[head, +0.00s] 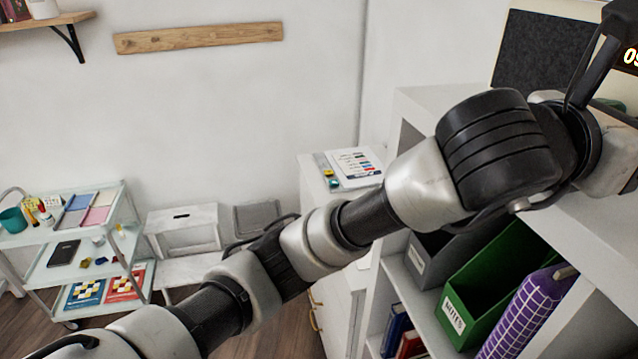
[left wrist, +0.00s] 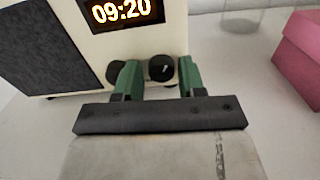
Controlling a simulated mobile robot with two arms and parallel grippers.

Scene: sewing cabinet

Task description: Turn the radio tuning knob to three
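The radio is cream with a dark speaker panel (left wrist: 35,60) and a lit display (left wrist: 123,11) reading 09:20. In the left wrist view a black round knob (left wrist: 160,68) with a small white mark sits below the display. A second dark knob (left wrist: 114,72) shows partly behind my left finger. My left gripper (left wrist: 159,76) is open, its green fingers on either side of the marked knob. I cannot tell whether they touch it. In the head view the radio (head: 545,48) stands at the top right, partly behind my left arm. My right gripper is not in view.
The radio stands on a white cabinet top (head: 420,98); a pink box (left wrist: 298,55) is to its right. Shelves below hold a green file box (head: 490,285) and a purple roll (head: 525,315). A glass cart (head: 75,250) stands far left.

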